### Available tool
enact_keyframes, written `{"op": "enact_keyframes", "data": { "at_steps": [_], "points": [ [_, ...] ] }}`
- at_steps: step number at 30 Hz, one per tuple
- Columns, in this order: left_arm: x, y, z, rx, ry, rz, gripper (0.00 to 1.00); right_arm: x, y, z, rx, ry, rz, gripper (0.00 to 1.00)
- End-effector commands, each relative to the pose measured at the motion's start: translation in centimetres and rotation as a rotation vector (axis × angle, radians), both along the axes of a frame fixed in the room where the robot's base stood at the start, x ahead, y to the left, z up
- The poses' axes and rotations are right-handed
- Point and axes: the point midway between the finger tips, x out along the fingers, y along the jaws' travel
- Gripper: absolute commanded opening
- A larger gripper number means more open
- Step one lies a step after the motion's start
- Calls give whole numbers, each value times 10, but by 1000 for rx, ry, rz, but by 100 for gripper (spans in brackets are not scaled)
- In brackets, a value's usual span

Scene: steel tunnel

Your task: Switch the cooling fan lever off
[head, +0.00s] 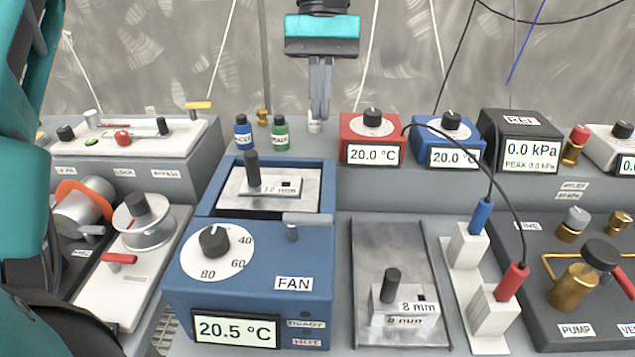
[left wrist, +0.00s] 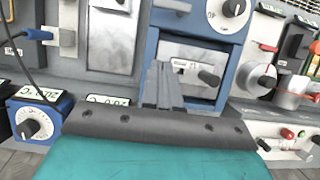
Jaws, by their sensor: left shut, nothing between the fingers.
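The cooling fan lever (head: 306,219) is a small grey handle on a round pivot, on the top right of the blue box (head: 205,262) labelled FAN. Its handle points to the right, roughly level. It also shows in the left wrist view (left wrist: 172,6), at the top edge. My left gripper (head: 319,112) hangs above and behind the blue box, fingers down and shut with nothing between them. It is apart from the lever. In the left wrist view the shut fingers (left wrist: 160,72) appear below the lever. My right gripper is in neither view.
A black knob with dial (head: 214,240) and a display reading 20.5 °C (head: 236,331) share the box. Blue (head: 243,137) and green (head: 280,138) bottles and a red dial unit (head: 372,126) stand near the gripper.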

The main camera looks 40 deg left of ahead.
Motion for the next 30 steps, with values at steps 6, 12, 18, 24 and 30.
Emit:
{"op": "enact_keyframes", "data": {
  "at_steps": [6,12,18,24,30],
  "points": [
    [-8,-4,-22,0,5,-1,0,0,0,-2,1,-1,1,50],
    [-21,-12,-61,0,4,-1,0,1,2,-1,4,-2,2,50],
    [-36,-21,-94,-2,2,-1,0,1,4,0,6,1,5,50],
    [-56,-34,-92,-1,-1,-1,0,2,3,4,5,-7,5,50],
    [-65,-39,-92,0,0,1,0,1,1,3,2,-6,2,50]
  ]
}}
